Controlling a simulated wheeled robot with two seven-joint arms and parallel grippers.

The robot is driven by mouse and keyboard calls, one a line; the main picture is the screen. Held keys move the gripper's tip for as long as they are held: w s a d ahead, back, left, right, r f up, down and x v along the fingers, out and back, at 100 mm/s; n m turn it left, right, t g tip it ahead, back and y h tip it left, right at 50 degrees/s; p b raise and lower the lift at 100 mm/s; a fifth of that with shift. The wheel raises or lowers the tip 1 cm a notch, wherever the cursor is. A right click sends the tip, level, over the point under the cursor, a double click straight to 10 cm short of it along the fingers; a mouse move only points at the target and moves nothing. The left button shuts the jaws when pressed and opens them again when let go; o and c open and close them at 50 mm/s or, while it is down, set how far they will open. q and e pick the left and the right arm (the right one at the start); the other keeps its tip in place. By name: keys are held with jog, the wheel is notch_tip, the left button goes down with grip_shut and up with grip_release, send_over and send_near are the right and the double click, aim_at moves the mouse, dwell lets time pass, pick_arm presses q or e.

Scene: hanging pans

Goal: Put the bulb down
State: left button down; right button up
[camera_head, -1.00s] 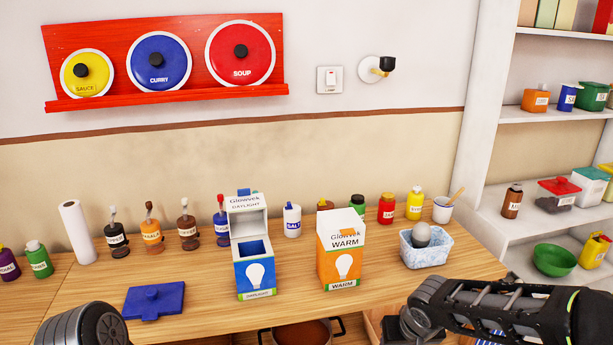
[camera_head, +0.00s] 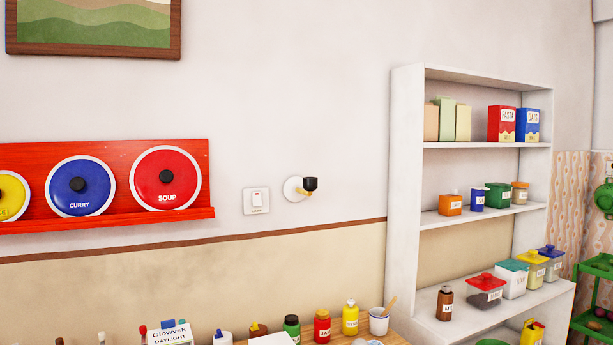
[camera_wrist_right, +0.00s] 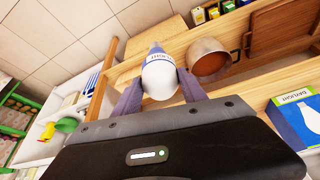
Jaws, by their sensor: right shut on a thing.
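In the right wrist view, my right gripper (camera_wrist_right: 157,88) is shut on a white bulb (camera_wrist_right: 159,78) with a blue-grey band, lettered, and a grey end. The bulb is held between the two fingertips, with the wooden furniture behind it. Neither gripper shows in the head view, and my left gripper is in no current view. A black wall lamp socket (camera_head: 310,185) on a white round mount holds no bulb. The blue and white Daylight box (camera_wrist_right: 298,118) is at the right edge of the wrist view. Only the top of a Daylight box (camera_head: 169,333) shows in the head view.
Several jars, including a yellow one (camera_head: 350,318), and a white cup (camera_head: 379,321) stand along the counter's back. A white shelf unit (camera_head: 406,180) stands right. A light switch (camera_head: 256,200) is beside the socket. A pot (camera_wrist_right: 209,62) sits among wooden shelving.

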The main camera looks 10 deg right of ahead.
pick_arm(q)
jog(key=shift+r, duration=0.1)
pick_arm(e)
jog(key=shift+r, duration=0.15)
dwell(0.5)
